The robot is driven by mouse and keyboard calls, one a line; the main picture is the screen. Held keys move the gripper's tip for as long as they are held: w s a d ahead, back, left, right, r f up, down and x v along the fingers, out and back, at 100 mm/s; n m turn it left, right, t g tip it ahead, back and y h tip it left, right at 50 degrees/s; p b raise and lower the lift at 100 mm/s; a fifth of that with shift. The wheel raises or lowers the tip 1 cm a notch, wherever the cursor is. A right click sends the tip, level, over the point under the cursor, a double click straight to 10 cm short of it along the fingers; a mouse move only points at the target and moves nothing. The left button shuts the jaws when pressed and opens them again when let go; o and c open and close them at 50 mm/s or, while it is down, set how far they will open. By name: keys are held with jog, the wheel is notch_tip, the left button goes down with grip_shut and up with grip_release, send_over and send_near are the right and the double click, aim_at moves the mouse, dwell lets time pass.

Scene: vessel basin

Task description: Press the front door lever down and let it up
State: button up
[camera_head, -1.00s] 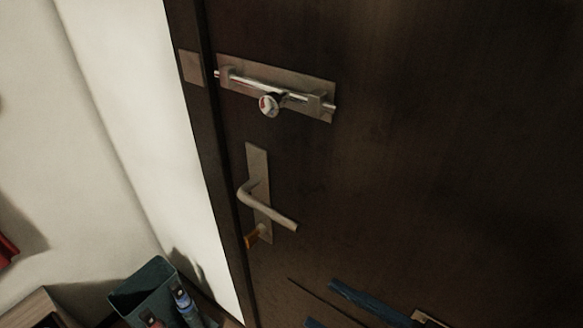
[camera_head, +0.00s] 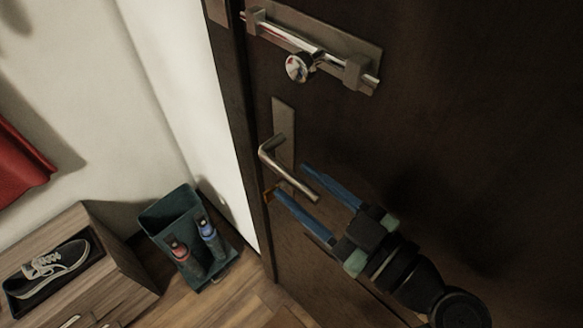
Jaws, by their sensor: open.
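The front door lever (camera_head: 291,174) is a metal handle on a narrow upright plate (camera_head: 283,118) on the dark door (camera_head: 450,110). Its arm runs right and slightly down in the picture. My gripper (camera_head: 290,180) comes in from the lower right with two blue fingers. The fingers are apart, one above and one below the lever's outer end as seen here. I cannot tell whether either finger touches the lever. The lower part of the plate is partly hidden by the lever and my fingers.
A sliding bolt (camera_head: 312,50) with a round knob is above the lever. A dark green bin (camera_head: 168,208) with two bottles stands on the wooden floor at the lower left. A wooden shoe cabinet (camera_head: 85,225) holding a shoe (camera_head: 50,262) is farther left.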

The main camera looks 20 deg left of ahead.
jog(key=shift+x, duration=1.35)
grip_shut()
dwell(0.4)
